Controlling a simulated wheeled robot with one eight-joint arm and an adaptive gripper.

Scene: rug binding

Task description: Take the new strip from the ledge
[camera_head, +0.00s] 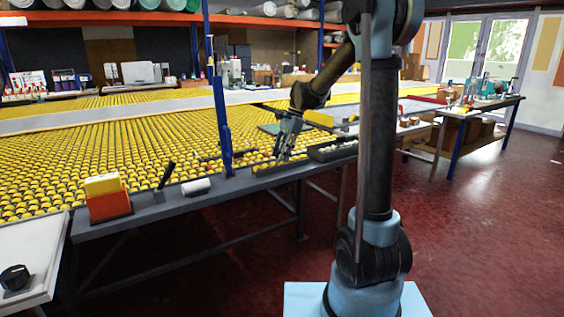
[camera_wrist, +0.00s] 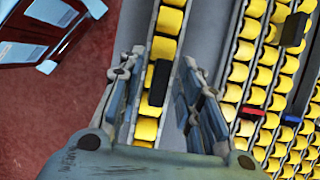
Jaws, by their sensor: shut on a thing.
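My gripper (camera_head: 281,158) is low over the front ledge (camera_head: 245,180) of the yellow roller table in the head view. In the wrist view its two fingers (camera_wrist: 162,60) point down over a row of yellow pieces (camera_wrist: 164,48). A short dark strip (camera_wrist: 159,80) lies between the fingers, along that row. The finger pads' contact with it is hard to make out, and the strip is too small to tell in the head view.
A dark tray (camera_head: 332,151) stands on the ledge right of my gripper. A blue post (camera_head: 222,125) rises close on its left. Further left are an orange box (camera_head: 109,205) and a white roll (camera_head: 196,187). The red floor (camera_head: 235,270) in front is clear.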

